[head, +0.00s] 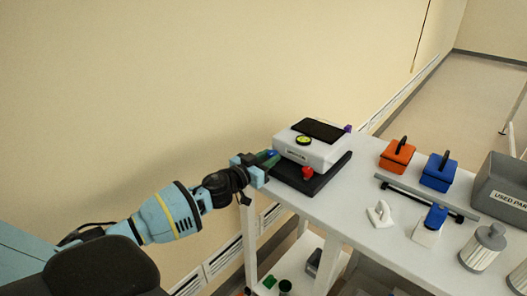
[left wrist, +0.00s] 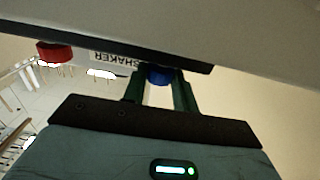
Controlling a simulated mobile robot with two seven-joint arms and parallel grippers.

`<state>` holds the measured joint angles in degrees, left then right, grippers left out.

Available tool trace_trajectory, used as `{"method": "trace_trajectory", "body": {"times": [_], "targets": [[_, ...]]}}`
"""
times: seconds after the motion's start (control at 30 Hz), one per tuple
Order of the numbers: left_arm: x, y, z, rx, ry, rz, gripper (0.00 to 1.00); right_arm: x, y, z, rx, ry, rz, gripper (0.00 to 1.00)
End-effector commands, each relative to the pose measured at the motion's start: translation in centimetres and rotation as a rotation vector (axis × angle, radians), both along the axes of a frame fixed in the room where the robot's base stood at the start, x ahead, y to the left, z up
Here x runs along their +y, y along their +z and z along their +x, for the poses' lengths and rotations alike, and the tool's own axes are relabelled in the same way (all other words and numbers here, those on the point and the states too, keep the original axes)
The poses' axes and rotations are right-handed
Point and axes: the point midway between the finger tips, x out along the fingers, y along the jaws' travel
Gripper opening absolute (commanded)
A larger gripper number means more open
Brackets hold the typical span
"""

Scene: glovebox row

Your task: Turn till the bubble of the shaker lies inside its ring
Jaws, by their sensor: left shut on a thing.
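The shaker (head: 322,153) is a white box with a dark top plate, standing on a black base (head: 312,182) at the table's left end. Its round yellow-green level (head: 303,140) sits on top; the bubble is too small to place against the ring. A red knob (head: 307,173) is at its near corner, a purple knob (head: 348,128) at the far right. A blue knob (head: 271,154) is at the left corner. My left gripper (head: 265,164) is shut on this blue knob, which shows between the green fingers in the left wrist view (left wrist: 159,75). My right gripper is not in view.
An orange box (head: 397,155) and a blue box (head: 439,172) stand right of the shaker. A dark bar (head: 425,198), a white hook-like piece (head: 380,214), a grey canister (head: 483,247) and a grey bin (head: 503,185) are further along. The wall runs behind the table.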

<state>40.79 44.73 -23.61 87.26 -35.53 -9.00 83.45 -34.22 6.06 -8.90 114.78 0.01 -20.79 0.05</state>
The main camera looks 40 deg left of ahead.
Motion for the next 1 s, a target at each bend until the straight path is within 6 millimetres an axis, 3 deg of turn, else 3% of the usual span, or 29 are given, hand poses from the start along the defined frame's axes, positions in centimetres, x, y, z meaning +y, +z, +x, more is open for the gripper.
{"method": "trace_trajectory", "body": {"times": [0.03,0.17,0.6,1.0], "targets": [[-0.3,0.8,0.0,-0.007,0.038,-0.012,0.05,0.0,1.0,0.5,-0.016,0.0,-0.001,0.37],[-0.6,0.3,0.0,-0.003,0.148,-0.014,0.05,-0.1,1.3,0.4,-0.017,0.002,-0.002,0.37],[-1.1,-0.5,0.2,0.003,0.459,-0.007,0.05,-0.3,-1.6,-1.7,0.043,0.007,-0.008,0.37],[-1.2,-0.1,0.3,-0.001,0.581,0.0,0.05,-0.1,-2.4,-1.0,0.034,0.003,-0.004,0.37]]}}
